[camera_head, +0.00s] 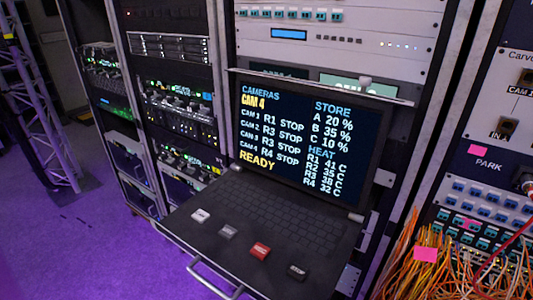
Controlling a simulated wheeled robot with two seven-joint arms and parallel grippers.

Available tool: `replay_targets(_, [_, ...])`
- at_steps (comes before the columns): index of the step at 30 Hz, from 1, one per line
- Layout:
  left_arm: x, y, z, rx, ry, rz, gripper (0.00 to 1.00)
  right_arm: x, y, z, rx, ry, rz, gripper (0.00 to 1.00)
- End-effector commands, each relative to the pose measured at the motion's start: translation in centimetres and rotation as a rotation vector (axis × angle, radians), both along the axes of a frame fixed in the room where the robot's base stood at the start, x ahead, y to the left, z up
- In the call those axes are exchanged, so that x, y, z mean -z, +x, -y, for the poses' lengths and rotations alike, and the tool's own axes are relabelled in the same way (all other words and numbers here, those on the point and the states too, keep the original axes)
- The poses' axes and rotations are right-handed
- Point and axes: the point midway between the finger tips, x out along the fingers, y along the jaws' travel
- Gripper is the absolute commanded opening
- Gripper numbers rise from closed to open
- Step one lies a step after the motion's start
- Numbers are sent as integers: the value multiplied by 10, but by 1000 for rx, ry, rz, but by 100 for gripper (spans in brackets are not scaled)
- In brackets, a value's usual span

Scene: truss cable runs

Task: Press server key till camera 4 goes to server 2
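A pull-out console (185,238) juts from the rack with its screen (300,135) raised. The screen shows CAMERAS, CAM 4 in yellow, and READY at the bottom. Its rows appear to read CAM 1 R1 STOP, CAM 2 R3 STOP, CAM 3 R3 STOP and CAM 4 R4 STOP. Along the console's front are a white key (201,215), a grey key (228,231), a red key (260,250) and a black key (298,271). Their labels are too small to read, so I cannot tell which is the server key. Neither gripper is in view.
A handle (213,279) runs along the console's front edge. Racks with lit servers (180,110) stand behind left. At right are a patch panel (480,215), orange cables (430,265) and pink notes (426,254). A truss (35,110) stands far left; the purple floor between is clear.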

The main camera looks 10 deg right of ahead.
Motion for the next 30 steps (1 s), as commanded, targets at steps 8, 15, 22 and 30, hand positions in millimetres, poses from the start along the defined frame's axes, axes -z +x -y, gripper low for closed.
replay_targets(8, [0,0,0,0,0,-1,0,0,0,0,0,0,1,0])
replay_targets(15, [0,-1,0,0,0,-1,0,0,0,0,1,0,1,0])
replay_targets(22, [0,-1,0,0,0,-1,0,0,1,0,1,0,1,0])
replay_targets(30, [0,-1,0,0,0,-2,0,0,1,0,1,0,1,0])
